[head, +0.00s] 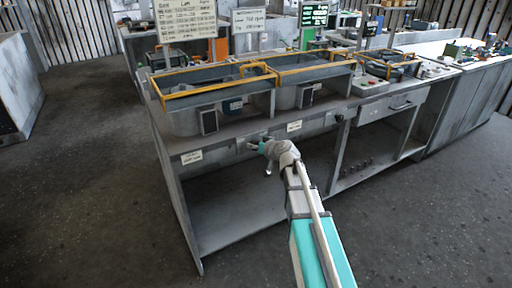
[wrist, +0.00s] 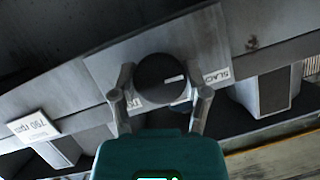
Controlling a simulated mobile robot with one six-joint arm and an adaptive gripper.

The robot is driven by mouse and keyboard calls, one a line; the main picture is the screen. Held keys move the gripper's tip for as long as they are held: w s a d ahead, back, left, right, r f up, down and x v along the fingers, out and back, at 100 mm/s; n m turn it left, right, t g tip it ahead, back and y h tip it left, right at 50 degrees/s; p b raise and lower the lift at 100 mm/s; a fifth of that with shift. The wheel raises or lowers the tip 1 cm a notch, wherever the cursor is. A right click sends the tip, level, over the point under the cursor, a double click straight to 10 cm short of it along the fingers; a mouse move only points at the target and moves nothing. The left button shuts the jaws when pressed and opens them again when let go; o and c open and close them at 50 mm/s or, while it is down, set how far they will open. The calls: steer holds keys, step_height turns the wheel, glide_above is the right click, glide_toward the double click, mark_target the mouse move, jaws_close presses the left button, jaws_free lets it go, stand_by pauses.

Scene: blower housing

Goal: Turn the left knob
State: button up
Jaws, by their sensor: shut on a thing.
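A dark round knob (wrist: 161,80) with a pale mark on its face sits on a grey metal plate (wrist: 202,50) in the wrist view. My gripper (wrist: 165,88) has one finger on each side of the knob and is shut on it. In the head view my gripper (head: 255,146) reaches the front panel of the grey bench (head: 222,150), between two white labels. The knob is too small and covered there to make out.
A white label (head: 191,157) is on the panel to the left, another label (head: 294,125) to the right. Yellow-framed trays (head: 205,92) stand on the bench above. An open shelf (head: 235,210) lies below the panel. The floor (head: 95,180) to the left is clear.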

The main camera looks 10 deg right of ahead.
steer(key=shift+m+y, duration=0.5)
steer(key=shift+m, duration=0.2)
steer(key=o, duration=1.2)
steer(key=shift+c, duration=0.2)
